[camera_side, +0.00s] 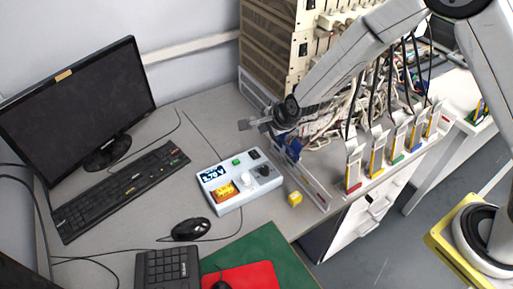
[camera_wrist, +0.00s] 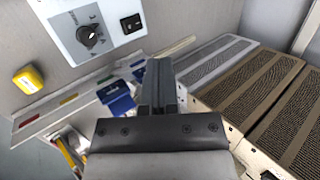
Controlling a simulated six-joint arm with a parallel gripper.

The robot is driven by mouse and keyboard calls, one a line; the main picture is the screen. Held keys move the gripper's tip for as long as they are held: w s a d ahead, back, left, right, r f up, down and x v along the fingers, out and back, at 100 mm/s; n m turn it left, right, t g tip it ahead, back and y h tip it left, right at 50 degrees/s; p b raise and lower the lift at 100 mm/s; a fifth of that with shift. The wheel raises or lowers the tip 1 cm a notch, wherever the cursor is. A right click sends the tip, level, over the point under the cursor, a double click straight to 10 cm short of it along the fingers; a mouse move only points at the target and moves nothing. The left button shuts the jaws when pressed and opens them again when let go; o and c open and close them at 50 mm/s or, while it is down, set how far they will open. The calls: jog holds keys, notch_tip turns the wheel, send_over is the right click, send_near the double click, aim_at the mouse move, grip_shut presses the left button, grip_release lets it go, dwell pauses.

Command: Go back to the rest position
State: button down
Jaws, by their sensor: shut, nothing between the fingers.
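My gripper (camera_side: 246,124) is raised above the back of the desk, near the rack, with its fingers pointing left in the side view. In the wrist view its two fingers (camera_wrist: 158,85) are together with nothing between them. The white tester box (camera_side: 240,181) stands on the desk below my gripper, with a lit display reading about 3.70 V, an orange-yellow patch and a dark knob. Part of the tester with its knob also shows in the wrist view (camera_wrist: 112,35). Several pale pouch cells (camera_side: 353,160) with coloured ends stand in a row along the desk's right edge, with black leads above.
A yellow block (camera_side: 295,199) sits right of the tester. A pale rail (camera_side: 316,188) and blue parts (camera_side: 290,146) lie near the desk edge. A beige equipment rack (camera_side: 268,50) with tangled cables stands behind my arm. Monitor (camera_side: 80,100), keyboard (camera_side: 120,190) and mouse (camera_side: 190,229) occupy the left.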

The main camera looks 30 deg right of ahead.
jog(key=s+d+r+n+g, duration=0.2)
jog(key=s+d+r+n, duration=0.2)
jog(key=s+d+n, duration=0.3)
jog(key=s+d+r+n+g+h, duration=0.1)
jog(key=s+d+r+n, duration=0.3)
jog(key=s, duration=1.1)
jog(key=d+n+g, duration=0.1)
jog(key=d+n, duration=0.2)
jog(key=n, duration=0.3)
jog(key=shift+s+d+n+g+h, duration=0.15)
jog(key=shift+s+n+g+h, duration=0.15)
jog(key=shift+s+n, duration=0.1)
